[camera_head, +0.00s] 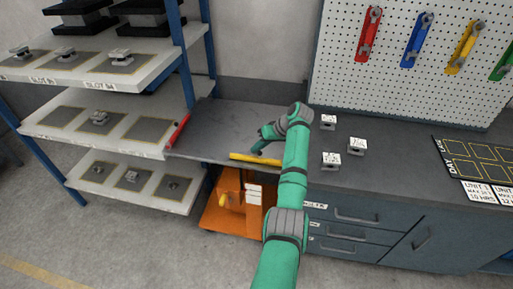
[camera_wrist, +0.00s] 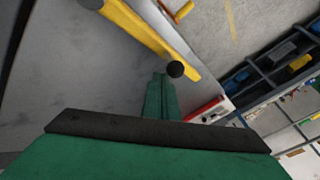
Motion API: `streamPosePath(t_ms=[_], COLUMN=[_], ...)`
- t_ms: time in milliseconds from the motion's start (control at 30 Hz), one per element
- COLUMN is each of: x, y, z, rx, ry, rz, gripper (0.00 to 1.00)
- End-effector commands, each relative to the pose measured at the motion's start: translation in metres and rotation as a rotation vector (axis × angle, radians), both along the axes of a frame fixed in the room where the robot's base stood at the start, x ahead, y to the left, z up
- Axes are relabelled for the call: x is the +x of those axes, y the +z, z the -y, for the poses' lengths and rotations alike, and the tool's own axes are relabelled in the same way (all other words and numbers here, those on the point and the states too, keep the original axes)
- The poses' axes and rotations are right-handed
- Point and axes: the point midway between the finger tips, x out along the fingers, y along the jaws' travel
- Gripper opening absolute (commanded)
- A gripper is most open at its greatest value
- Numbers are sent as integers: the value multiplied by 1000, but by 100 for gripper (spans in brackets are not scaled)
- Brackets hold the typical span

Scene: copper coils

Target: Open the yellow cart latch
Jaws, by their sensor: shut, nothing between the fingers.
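A yellow bar (camera_head: 255,159), which looks like the latch, lies along the front edge of a grey top (camera_head: 215,140). In the wrist view the yellow bar (camera_wrist: 150,38) runs diagonally at the top, with a round black knob at each end. My gripper (camera_head: 262,145) is just above and behind the bar in the head view. In the wrist view my gripper (camera_wrist: 160,92) looks shut and empty, with its tip close to the lower knob. I cannot tell whether they touch. A smaller yellow piece (camera_head: 223,200) shows on the orange cart (camera_head: 212,216) below.
A shelf rack (camera_head: 150,72) with a red bar (camera_head: 177,132) stands at the left. Several small labelled metal parts (camera_head: 331,160) sit on the workbench (camera_head: 395,165) to the right of my arm. Tools hang on the pegboard (camera_head: 395,75) behind. Floor in front is clear.

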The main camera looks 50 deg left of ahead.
Motion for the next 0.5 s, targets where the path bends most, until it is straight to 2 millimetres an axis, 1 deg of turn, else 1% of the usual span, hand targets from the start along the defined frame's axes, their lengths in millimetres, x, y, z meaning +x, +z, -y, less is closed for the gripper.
streamPosePath(t_ms=[500], x=[-5], y=[0], z=[-5], rx=[0], ry=[10], rz=[0], gripper=[0])
